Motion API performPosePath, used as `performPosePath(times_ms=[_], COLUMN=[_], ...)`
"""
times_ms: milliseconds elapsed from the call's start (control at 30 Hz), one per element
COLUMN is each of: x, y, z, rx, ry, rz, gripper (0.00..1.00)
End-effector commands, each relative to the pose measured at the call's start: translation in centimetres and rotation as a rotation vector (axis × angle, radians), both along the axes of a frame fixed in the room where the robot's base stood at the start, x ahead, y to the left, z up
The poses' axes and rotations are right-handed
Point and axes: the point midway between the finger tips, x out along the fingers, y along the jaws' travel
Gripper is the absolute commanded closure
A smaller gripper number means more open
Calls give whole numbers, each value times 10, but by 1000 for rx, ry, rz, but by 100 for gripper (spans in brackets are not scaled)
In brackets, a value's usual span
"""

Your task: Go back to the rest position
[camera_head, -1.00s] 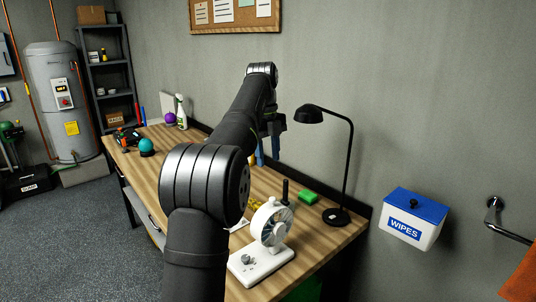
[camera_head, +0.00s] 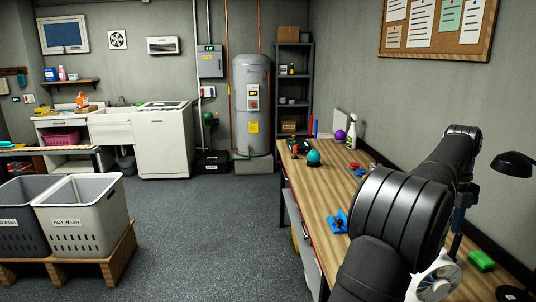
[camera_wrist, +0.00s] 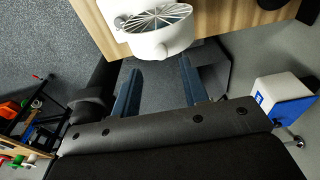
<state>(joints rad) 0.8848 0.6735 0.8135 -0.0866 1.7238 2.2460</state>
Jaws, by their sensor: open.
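My gripper (camera_wrist: 160,88) is open and empty in the wrist view, with its two blue fingers apart and nothing between them. The white fan (camera_wrist: 160,38) with its grille shows just beyond the fingertips at the wooden bench edge. In the head view my arm reaches out over the workbench (camera_head: 322,190) on the right. There my gripper is mostly hidden behind the arm, with only a dark blue part showing. The fan (camera_head: 437,282) is partly covered by my arm there.
On the bench are a teal ball (camera_head: 313,158), a purple ball (camera_head: 340,135), a spray bottle (camera_head: 351,132), a blue object (camera_head: 338,222), a green block (camera_head: 481,261) and a black lamp (camera_head: 512,164). Laundry bins (camera_head: 84,222) stand at left. The floor between is clear.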

Motion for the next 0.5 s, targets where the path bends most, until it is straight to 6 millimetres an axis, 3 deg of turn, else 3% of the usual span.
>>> performPosePath(times_ms=[100, 300, 500], x=[-3, -6, -10], y=[1, 0, 0], z=[-24, -51, -55], rx=[3, 2, 0], ry=[3, 1, -18], rz=[0, 0, -1], gripper=[59, 59, 59])
